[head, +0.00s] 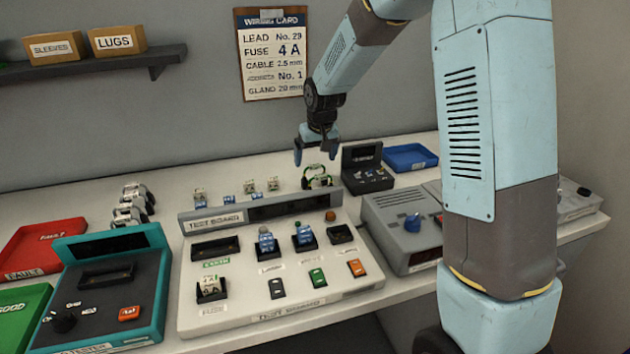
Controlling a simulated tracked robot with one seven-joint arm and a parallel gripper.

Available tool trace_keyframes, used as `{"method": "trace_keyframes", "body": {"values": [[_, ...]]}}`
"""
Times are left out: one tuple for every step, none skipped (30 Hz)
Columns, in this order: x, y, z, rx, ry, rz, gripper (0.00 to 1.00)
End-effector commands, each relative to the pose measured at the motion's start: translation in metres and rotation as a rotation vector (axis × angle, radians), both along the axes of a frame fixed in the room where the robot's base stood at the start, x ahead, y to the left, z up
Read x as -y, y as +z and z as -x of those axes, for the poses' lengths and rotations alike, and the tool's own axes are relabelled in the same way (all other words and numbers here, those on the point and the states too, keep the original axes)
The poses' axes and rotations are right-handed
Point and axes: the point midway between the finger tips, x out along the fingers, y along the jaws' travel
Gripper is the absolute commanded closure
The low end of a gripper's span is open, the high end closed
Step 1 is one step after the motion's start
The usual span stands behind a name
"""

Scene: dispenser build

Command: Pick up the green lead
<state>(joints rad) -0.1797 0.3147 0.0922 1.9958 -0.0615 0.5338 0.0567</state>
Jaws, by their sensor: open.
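The green lead (320,178) is a small coiled loop with green and dark parts. It lies on the bench behind the right end of the white test board (375,280). My gripper (314,157) is open and points down, just above and slightly left of the lead. A gap shows between its fingertips, and nothing is held. I cannot tell whether a finger touches the lead.
A dark box (368,170) stands close right of the lead, with a blue tray (410,157) beyond. Small parts (248,188) line up left of the lead. A grey unit (400,225), teal tester (110,300), and red tray (45,248) occupy the bench.

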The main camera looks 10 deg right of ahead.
Motion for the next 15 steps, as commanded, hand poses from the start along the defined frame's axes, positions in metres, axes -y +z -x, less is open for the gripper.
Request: {"method": "trace_keyframes", "body": {"values": [[-0.001, -0.007, -0.002, -0.001, 0.000, 0.000, 0.00], [-0.001, -0.009, -0.002, -0.001, 0.000, 0.000, 0.00], [-0.001, -0.012, -0.003, -0.001, 0.000, 0.000, 0.00], [-0.001, -0.014, -0.004, -0.001, -0.001, 0.000, 0.00], [-0.001, -0.015, -0.004, -0.001, -0.001, 0.000, 0.00], [-0.001, -0.016, -0.005, 0.000, -0.001, 0.000, 0.00], [-0.001, -0.017, -0.005, 0.000, -0.001, 0.000, 0.00], [-0.001, -0.018, -0.005, 0.000, -0.001, 0.000, 0.00], [-0.001, -0.020, -0.006, 0.000, -0.001, 0.000, 0.00], [-0.001, -0.021, -0.006, 0.000, -0.001, 0.000, 0.00], [-0.001, -0.023, -0.006, 0.000, -0.001, 0.000, 0.00], [-0.001, -0.027, -0.007, -0.001, -0.001, 0.000, 0.00], [-0.001, -0.030, -0.008, -0.002, -0.002, 0.000, 0.00], [-0.001, -0.034, -0.008, -0.002, -0.002, 0.000, 0.00], [-0.001, -0.039, -0.010, -0.002, -0.002, 0.000, 0.00]]}}
